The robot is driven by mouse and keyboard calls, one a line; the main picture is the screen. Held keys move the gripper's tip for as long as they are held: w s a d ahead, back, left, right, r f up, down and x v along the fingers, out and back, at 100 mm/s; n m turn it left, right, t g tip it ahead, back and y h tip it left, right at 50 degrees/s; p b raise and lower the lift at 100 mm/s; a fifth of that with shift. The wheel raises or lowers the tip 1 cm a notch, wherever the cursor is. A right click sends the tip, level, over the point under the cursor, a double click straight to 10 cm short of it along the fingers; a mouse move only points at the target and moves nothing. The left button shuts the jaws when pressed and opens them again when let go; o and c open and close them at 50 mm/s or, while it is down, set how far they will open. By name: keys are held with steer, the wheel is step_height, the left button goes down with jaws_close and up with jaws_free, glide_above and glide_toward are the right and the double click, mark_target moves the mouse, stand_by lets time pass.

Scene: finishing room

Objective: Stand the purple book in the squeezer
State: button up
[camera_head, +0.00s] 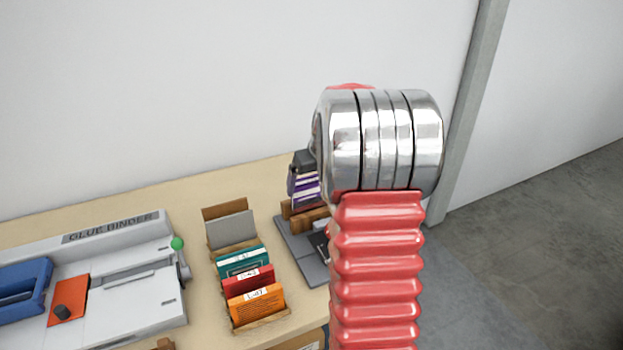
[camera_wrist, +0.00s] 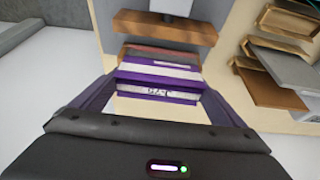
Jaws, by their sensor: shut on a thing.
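The purple book (camera_wrist: 160,92) is held between the fingers of my gripper (camera_wrist: 158,100), with its white-lettered label facing the wrist camera. In the head view, the purple book (camera_head: 306,188) shows just left of my arm, below the dark gripper (camera_head: 304,160). The squeezer (camera_head: 291,245) has a grey base and wooden jaws, and my arm hides its right part. The book appears over or close to the wooden jaw (camera_head: 308,218); I cannot tell whether they touch. In the wrist view, a wooden bar of the squeezer (camera_wrist: 165,28) lies beyond the book.
A wooden rack (camera_head: 262,322) left of the squeezer holds a grey board, a teal book (camera_head: 243,262), a red book (camera_head: 249,281) and an orange book (camera_head: 257,303). A glue binder (camera_head: 135,280) stands farther left. A wall (camera_head: 200,90) rises behind the table.

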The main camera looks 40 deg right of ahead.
mark_target(313, 194)
steer(key=shift+f, duration=1.7)
steer(key=shift+s+f, duration=0.1)
steer(key=shift+f, duration=0.4)
stand_by(0.5)
steer(key=o, duration=0.8)
steer(key=shift+o, duration=0.2)
steer(key=v, duration=1.1)
stand_by(0.5)
steer(key=shift+s, duration=0.1)
stand_by(0.8)
